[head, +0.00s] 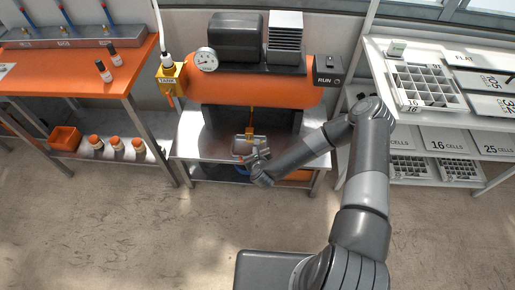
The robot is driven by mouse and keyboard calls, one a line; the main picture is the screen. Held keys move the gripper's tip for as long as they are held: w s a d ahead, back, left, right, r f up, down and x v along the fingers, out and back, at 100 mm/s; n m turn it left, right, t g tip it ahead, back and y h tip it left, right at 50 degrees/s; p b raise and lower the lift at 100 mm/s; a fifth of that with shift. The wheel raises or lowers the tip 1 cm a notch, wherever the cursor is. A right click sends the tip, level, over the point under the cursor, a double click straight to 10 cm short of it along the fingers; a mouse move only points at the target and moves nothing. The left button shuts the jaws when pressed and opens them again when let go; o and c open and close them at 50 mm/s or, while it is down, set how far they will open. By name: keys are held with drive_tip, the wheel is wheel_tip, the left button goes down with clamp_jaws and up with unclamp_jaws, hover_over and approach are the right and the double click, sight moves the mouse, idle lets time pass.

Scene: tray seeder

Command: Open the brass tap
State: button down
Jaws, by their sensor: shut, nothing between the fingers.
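A small brass-coloured fitting (251,122), which looks like the tap, hangs below the middle of the orange tank (260,93) in the head view. Its lower part is at or behind my gripper, and its handle position is too small to tell. My gripper (249,151) is just below and in front of it, over the front of the metal stand. The fingers are shut with nothing between them. I cannot tell whether they touch the fitting.
A yellow box marked TANK (171,78), a gauge (206,59) and a RUN box (328,72) surround the tank. An orange bench (60,70) stands left, white tray shelves (450,117) right. A blue object is partly hidden below my gripper. The floor in front is clear.

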drive_tip(key=s+f+m+h, duration=0.2)
drive_tip(key=s+f+m, duration=0.1)
drive_tip(key=f+m, duration=0.2)
drive_tip(key=shift+s+m, duration=0.4)
drive_tip(key=shift+m, duration=0.1)
drive_tip(key=w, duration=0.3)
drive_tip(key=w+f, duration=0.1)
drive_tip(key=w, duration=0.2)
drive_tip(key=w+f, duration=0.1)
drive_tip(key=w, duration=0.2)
drive_tip(key=shift+w+f, duration=0.15)
drive_tip(key=shift+w+r, duration=0.1)
drive_tip(key=shift+r, duration=0.5)
